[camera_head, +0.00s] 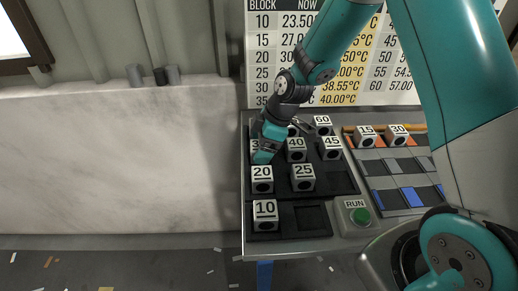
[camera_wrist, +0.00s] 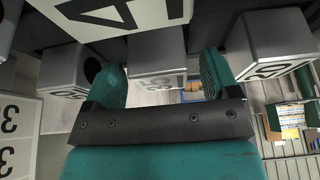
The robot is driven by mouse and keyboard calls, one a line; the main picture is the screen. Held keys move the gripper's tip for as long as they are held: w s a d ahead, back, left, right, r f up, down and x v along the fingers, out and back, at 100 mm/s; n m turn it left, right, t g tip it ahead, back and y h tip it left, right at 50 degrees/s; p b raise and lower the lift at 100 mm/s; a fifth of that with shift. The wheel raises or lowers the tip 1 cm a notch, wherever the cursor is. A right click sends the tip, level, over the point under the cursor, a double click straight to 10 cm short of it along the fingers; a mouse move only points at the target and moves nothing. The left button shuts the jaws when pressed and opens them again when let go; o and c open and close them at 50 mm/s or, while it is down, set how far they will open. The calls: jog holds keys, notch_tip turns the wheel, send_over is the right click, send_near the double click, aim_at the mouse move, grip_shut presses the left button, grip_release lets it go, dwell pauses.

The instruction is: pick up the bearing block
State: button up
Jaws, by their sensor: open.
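Several grey bearing blocks with white numbered tops and dark bores sit in black trays. In the head view they include 20 (camera_head: 262,179), 25 (camera_head: 303,177), 40 (camera_head: 296,149), 45 (camera_head: 330,147), 60 (camera_head: 322,126) and 10 (camera_head: 265,214). A block whose label starts with 3 (camera_head: 256,145) is partly hidden by my gripper. My gripper (camera_head: 264,155) is low among the blocks at the tray's left side, behind block 20. In the wrist view my gripper (camera_wrist: 160,72) has its teal fingers apart, with a grey block (camera_wrist: 157,48) showing between them. Contact cannot be told.
Blocks 15 (camera_head: 366,136) and 30 (camera_head: 398,135) stand on a rack at the right. A green RUN button (camera_head: 360,215) is at the table's front. An empty tray pocket (camera_head: 312,217) is beside block 10.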

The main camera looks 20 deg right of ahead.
jog(key=shift+a+f, duration=0.25)
jog(key=shift+f, duration=0.3)
jog(key=c, duration=1)
jog(key=shift+w, duration=0.1)
jog(key=shift+c, duration=0.7)
jog(key=shift+r, duration=0.15)
